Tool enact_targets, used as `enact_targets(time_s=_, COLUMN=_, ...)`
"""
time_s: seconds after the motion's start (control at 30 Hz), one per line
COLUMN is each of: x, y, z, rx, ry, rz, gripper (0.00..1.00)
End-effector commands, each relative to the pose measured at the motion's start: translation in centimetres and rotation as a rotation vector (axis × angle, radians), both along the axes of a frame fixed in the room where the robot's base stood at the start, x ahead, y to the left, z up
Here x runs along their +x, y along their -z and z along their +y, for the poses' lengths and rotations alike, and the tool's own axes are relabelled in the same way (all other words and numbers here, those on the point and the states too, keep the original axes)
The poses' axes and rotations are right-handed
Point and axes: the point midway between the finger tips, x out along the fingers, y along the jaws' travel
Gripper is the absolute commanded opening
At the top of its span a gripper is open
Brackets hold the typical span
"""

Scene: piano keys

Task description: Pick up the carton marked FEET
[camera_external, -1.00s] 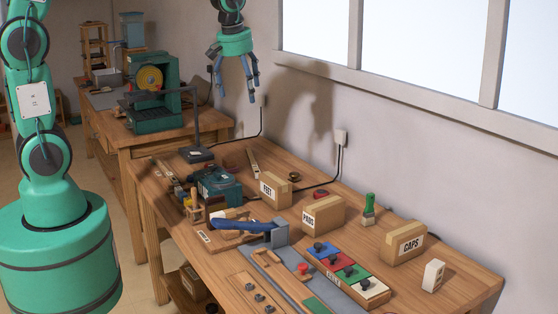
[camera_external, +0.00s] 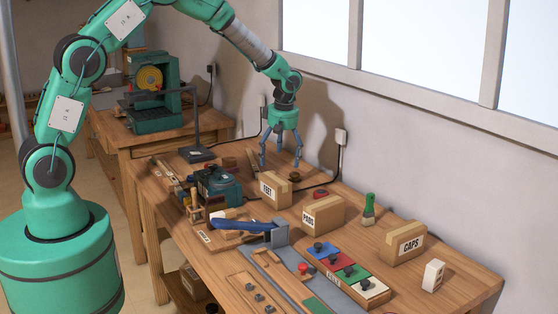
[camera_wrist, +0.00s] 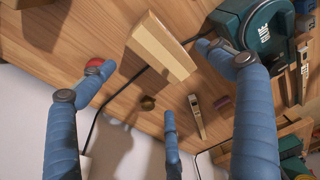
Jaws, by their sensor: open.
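The carton marked FEET (camera_external: 275,191) is a small tan box standing on the wooden workbench, its white label facing the camera. In the wrist view a tan carton (camera_wrist: 162,47), which appears to be the same one, lies between the spread fingers with its label out of sight. My gripper (camera_external: 281,163) is open and empty, pointing down. It hangs above and slightly behind the FEET carton, apart from it. Its blue fingers (camera_wrist: 170,110) frame the lower part of the wrist view.
The carton marked PADS (camera_external: 323,215) stands just right of the FEET carton, and the CAPS carton (camera_external: 403,243) is farther right. A teal tool (camera_external: 217,186) sits close on the left. A black cable (camera_wrist: 110,97) runs behind the carton. The wall is close behind.

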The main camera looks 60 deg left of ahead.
Motion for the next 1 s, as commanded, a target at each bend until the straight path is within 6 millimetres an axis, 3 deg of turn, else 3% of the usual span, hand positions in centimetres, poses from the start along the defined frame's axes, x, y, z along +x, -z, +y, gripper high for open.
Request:
enact_targets(time_s=0.57, x=0.3, y=1.3, z=0.2, rx=0.001, ry=-0.019, rz=0.002, gripper=0.91)
enact_targets(time_s=1.0, x=0.2, y=7.0, z=1.0, rx=0.000, ry=-0.019, rz=0.005, gripper=0.91)
